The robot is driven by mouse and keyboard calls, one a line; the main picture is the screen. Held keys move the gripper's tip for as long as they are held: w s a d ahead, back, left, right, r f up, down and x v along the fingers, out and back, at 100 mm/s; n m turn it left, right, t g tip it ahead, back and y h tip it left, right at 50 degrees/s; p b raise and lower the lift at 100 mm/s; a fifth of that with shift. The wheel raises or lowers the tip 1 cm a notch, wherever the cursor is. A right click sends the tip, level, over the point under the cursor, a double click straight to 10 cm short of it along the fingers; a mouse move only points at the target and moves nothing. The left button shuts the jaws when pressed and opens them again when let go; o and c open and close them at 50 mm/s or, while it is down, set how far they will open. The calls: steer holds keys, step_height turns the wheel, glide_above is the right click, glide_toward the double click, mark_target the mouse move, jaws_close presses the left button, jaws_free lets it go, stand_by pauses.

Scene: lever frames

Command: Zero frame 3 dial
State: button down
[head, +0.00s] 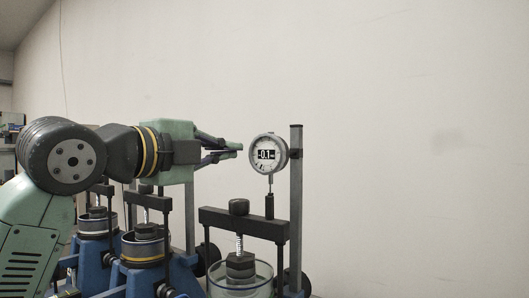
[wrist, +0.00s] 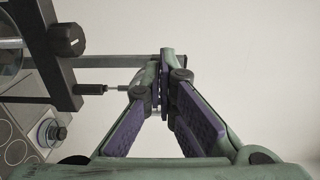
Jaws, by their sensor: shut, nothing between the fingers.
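A round dial gauge (head: 282,143) with a grey rim sits on a grey upright post (head: 296,190), its stem pointing down onto a black tip. Its small black display reads about 0.1; any sign is unclear. My gripper (head: 240,146) is shut and empty, reaching in from the left with its fingertips just left of the dial's face. I cannot tell whether they touch the rim. No frame number is readable.
Below the dial are a dark crossbar (head: 245,222), a screw knob (head: 239,207) and a clear round vessel (head: 256,280). More blue-based frames (head: 95,262) stand to the left, below my arm. The bare wall (head: 420,120) fills the right, with free room there.

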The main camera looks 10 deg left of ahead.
steer(key=shift+x, duration=1.35)
steer(key=shift+d, duration=0.2)
steer(key=shift+d+f+b, duration=0.15)
steer(key=shift+f+b, duration=0.55)
steer(key=shift+b, duration=0.95)
steer(key=shift+w, duration=0.1)
steer(key=a+v, duration=0.1)
steer(key=v, duration=0.5)
steer(key=shift+w+b, duration=0.25)
steer(key=shift+b, duration=0.2)
